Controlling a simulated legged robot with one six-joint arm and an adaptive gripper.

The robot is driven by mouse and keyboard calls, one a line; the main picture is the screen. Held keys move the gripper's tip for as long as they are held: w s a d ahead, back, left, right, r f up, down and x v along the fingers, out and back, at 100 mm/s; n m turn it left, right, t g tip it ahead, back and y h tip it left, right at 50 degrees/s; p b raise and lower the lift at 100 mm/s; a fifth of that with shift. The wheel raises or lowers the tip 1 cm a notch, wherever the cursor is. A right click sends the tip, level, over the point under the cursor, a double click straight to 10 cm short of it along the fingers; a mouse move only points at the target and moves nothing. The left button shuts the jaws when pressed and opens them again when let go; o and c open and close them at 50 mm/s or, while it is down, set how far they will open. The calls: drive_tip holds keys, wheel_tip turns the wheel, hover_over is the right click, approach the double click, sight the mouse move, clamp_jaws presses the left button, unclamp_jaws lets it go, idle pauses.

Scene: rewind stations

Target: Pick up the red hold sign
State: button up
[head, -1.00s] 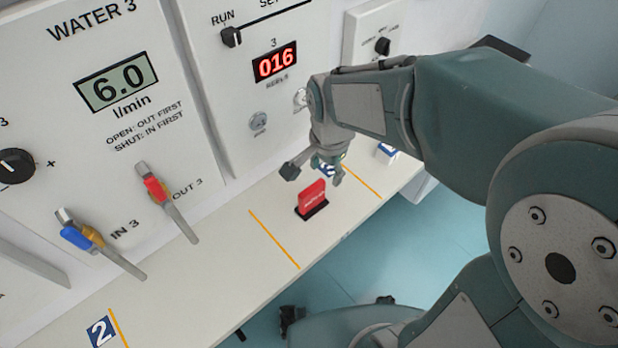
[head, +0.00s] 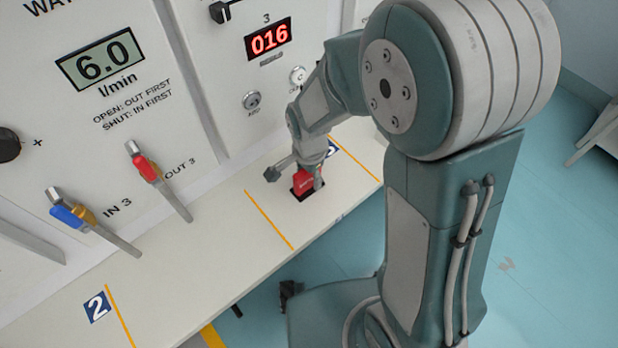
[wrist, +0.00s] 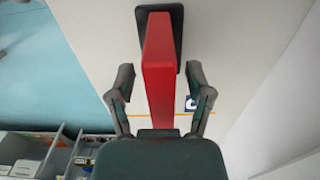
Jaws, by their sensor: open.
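The red hold sign (head: 304,184) stands upright on its black base on the white shelf, between two orange lines. In the wrist view the red sign (wrist: 158,75) runs up the middle, with its black base at the top. My gripper (head: 294,176) is at the sign in the head view, partly covering it. In the wrist view my gripper (wrist: 159,88) is open, with one finger on each side of the sign and a visible gap on both sides.
The white shelf (head: 215,255) runs along the panel wall. A blue-handled valve (head: 72,215) and a red-handled valve (head: 145,167) stick out to the left. A red display (head: 268,39) reads 016 above. Open floor (head: 530,220) lies to the right.

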drive_tip(key=shift+f, duration=0.45)
drive_tip(key=shift+a+f, duration=0.1)
drive_tip(key=shift+a, duration=0.3)
drive_tip(key=shift+d, duration=0.1)
clamp_jaws()
drive_tip(key=shift+d, duration=0.15)
drive_tip(key=shift+r, duration=0.25)
drive_tip(key=r, duration=0.3)
drive_tip(key=shift+s+a+r, duration=0.2)
drive_tip(key=shift+s+r, duration=0.2)
drive_tip(key=s+r, duration=0.8)
drive_tip(key=s, duration=0.5)
drive_tip(key=shift+s+a+r, duration=0.15)
drive_tip(key=shift+a+r, duration=0.15)
drive_tip(key=shift+r, duration=0.1)
